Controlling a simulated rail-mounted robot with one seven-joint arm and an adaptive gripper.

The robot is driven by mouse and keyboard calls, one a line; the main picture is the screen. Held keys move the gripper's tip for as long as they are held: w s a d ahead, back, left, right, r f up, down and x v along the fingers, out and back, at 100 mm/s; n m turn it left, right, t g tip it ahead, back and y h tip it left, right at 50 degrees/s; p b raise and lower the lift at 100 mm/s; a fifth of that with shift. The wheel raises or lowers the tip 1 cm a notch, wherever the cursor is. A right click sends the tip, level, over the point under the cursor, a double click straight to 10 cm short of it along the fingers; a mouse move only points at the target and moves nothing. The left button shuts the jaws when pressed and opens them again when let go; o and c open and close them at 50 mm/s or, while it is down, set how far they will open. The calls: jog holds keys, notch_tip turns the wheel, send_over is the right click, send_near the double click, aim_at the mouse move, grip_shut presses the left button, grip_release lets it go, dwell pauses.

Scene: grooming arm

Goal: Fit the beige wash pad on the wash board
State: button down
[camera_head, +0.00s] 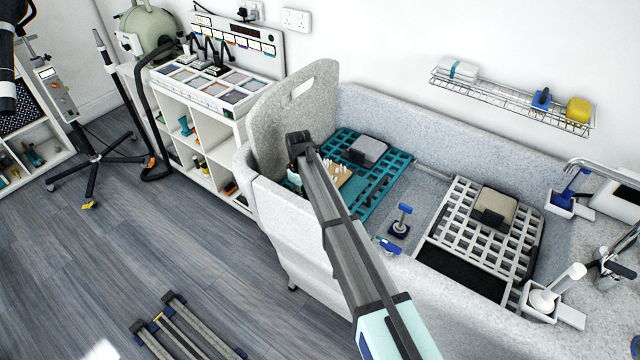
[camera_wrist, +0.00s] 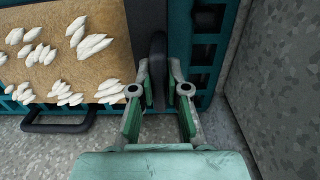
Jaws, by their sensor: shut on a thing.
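The beige wash pad (camera_wrist: 60,55), tan with white tufts, lies over the teal grid wash board (camera_wrist: 12,103) in the wrist view. In the head view, the pad (camera_head: 341,176) and teal board (camera_head: 392,166) are inside the tub, the pad partly behind my arm. My gripper (camera_wrist: 161,82) is shut on an upright dark grip at the pad's right side. The fingers stand on either side of this grip. I cannot tell whether the pad is seated on the board or slightly above it. My gripper's fingertips are hidden in the head view.
A grey block (camera_head: 368,150) sits on the teal board's far part. A white grid board (camera_head: 452,236) with a beige-grey block (camera_head: 495,208) is to the right. A blue-handled tool (camera_head: 401,220) stands between the boards. The tub wall (camera_wrist: 270,80) is close on my gripper's right.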

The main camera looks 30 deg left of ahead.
jog(key=shift+r+p, duration=1.15)
jog(key=shift+r, duration=1.85)
